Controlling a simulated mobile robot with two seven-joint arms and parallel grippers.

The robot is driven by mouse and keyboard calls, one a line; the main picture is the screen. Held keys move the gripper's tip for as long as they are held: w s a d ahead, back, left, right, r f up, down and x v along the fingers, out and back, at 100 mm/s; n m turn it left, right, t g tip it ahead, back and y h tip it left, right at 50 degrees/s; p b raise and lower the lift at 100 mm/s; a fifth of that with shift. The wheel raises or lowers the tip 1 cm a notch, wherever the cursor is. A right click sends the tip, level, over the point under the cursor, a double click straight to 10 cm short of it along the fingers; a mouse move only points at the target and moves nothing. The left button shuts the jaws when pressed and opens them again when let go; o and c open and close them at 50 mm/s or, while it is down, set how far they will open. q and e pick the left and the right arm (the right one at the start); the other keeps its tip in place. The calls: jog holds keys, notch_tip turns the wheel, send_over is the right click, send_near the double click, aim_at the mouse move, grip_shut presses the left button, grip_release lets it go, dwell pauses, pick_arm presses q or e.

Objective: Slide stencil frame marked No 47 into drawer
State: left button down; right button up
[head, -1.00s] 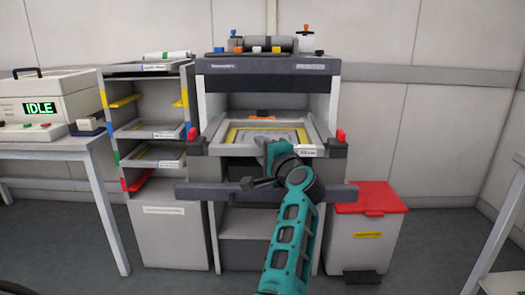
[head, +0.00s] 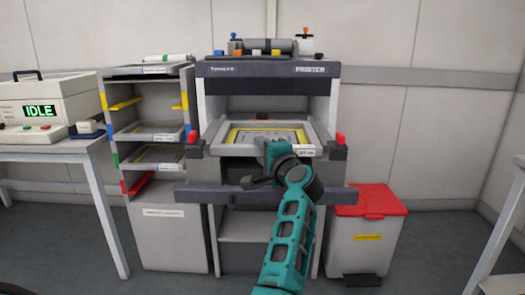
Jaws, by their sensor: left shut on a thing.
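A light grey stencil frame (head: 230,150) with a yellow inner border lies flat in the printer's open drawer bay. A small white label sits at its front right edge, too small to read. My left gripper (head: 274,153) is at the middle of the frame's front edge and shut on it; the wrist hides the fingertips and part of that edge. A dark bar (head: 215,196) crosses the printer's front below the frame. My right gripper is out of view.
A shelf rack (head: 150,72) with more frames stands to the left, beside a table with a machine (head: 40,98) reading IDLE. A red-lidded bin (head: 370,200) stands right of the printer (head: 270,69). Red knobs (head: 340,138) flank the bay.

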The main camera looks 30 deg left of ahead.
pick_arm(q)
jog(key=c, duration=0.9)
grip_release()
jog(key=shift+r, duration=0.15)
jog(key=o, duration=0.3)
jog(key=shift+f, duration=0.25)
jog(key=o, duration=0.6)
jog(key=shift+r, duration=0.1)
jog(key=shift+d+r, duration=0.1)
jog(key=shift+r, duration=0.25)
jog(key=shift+v, duration=4)
